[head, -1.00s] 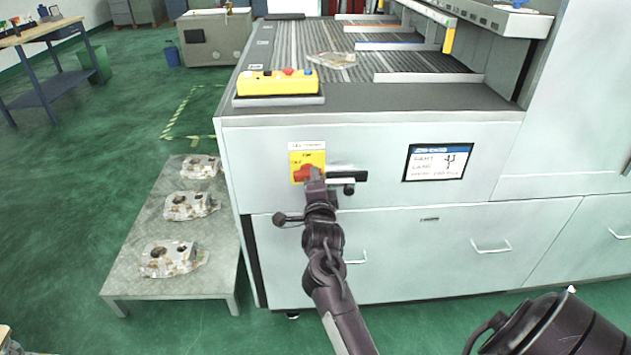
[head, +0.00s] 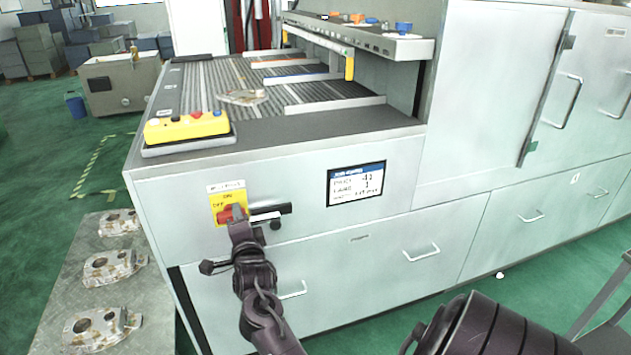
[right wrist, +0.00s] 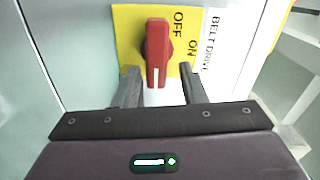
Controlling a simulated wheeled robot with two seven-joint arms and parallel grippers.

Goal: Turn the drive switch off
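The drive switch is a red handle (right wrist: 157,52) on a yellow plate (right wrist: 128,30) marked ON and OFF, beside a BELT DRIVE label (right wrist: 209,40). In the right wrist view the handle lies lengthwise up and down the picture, with a pale stripe on its lower end. In the head view the switch (head: 229,214) is on the machine's front left, partly hidden by my right gripper (head: 240,226). My right gripper's fingers (right wrist: 160,86) are apart, one on each side of the handle's lower end, with visible gaps. My left gripper is not in view.
A display panel (head: 355,184) is right of the switch. A yellow button box (head: 187,127) sits on the machine's top corner. A low table (head: 60,300) with castings stands at left. Drawer handles (head: 421,254) stick out lower on the front.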

